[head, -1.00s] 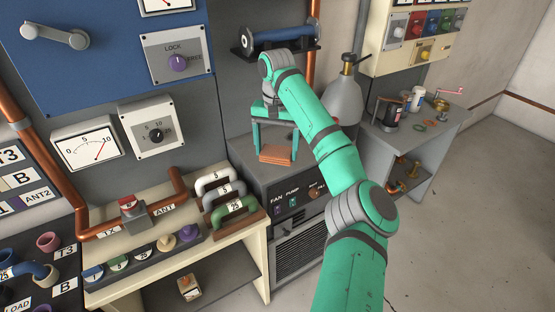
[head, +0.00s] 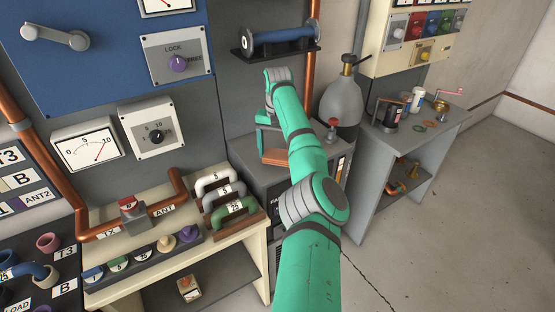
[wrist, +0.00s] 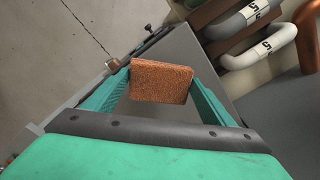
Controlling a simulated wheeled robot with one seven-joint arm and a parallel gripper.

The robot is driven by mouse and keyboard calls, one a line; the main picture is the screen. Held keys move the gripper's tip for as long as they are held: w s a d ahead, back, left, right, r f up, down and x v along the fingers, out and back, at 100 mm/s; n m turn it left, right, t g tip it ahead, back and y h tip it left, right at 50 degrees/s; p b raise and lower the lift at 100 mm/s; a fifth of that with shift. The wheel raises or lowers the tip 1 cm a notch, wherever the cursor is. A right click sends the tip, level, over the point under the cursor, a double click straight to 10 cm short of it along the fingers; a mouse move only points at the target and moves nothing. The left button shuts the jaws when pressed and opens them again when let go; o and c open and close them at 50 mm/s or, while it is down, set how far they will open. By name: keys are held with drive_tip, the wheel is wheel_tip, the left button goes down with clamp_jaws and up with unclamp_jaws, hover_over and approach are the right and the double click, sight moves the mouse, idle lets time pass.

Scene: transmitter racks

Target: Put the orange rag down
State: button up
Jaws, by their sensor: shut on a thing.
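The orange rag (head: 274,157) is a folded, flat-looking piece over the top of the grey fan-and-pump cabinet (head: 250,164). My gripper (head: 272,149) is shut on it, partly hidden behind my arm in the head view. In the wrist view the rag (wrist: 162,84) sits between the two green fingers (wrist: 160,78), which touch it at its sides. The cabinet top shows beneath it there. I cannot tell whether the rag touches the cabinet top.
A grey gas cylinder (head: 341,100) stands behind right, with a red knob (head: 332,123) in front. A blue spool (head: 285,38) lies on a shelf above. Patch handles (head: 218,188) stand left on the cream bench. Cabinet top around the rag looks clear.

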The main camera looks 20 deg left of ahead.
sight(278, 154)
drive_tip(key=shift+w+a+f, duration=0.1)
drive_tip(key=shift+w+f, duration=0.15)
drive_tip(key=shift+f, duration=1.6)
drive_tip(key=o, duration=0.9)
drive_tip(key=shift+f, duration=0.15)
drive_tip(key=shift+o, duration=0.2)
wheel_tip(278, 154, up, 12)
drive_tip(key=shift+r, duration=0.15)
